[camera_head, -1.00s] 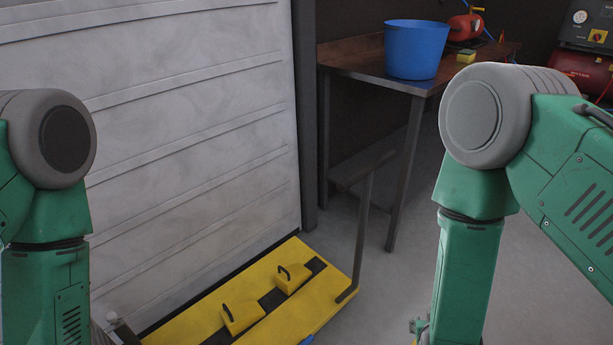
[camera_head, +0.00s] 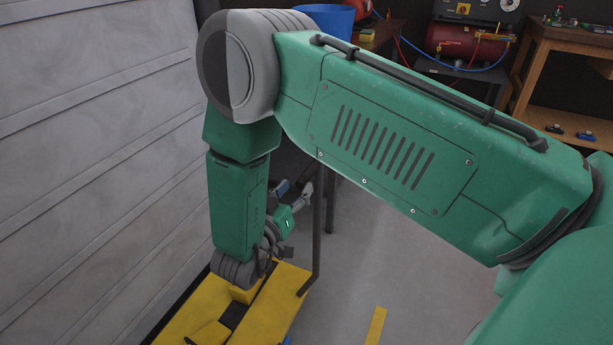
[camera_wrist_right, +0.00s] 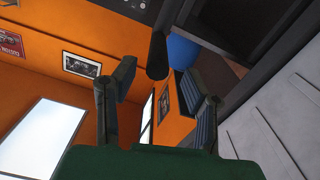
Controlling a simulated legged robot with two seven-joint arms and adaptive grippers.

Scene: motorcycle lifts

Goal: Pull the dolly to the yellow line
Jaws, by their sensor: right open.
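The dolly (camera_head: 278,310) is a low yellow platform with a dark strip and yellow blocks, at the bottom of the head view beside the pale panelled wall. Its dark upright handle (camera_head: 317,235) rises from the right edge. The yellow line (camera_head: 376,326) is on the grey floor right of the dolly. My left gripper is out of view.
A workbench stands behind the handle with a blue bucket (camera_head: 325,17) on it, partly hidden by my right arm. A red compressor (camera_head: 465,40) and a wooden shelf table (camera_head: 560,85) stand at the back right. The floor around the line is clear.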

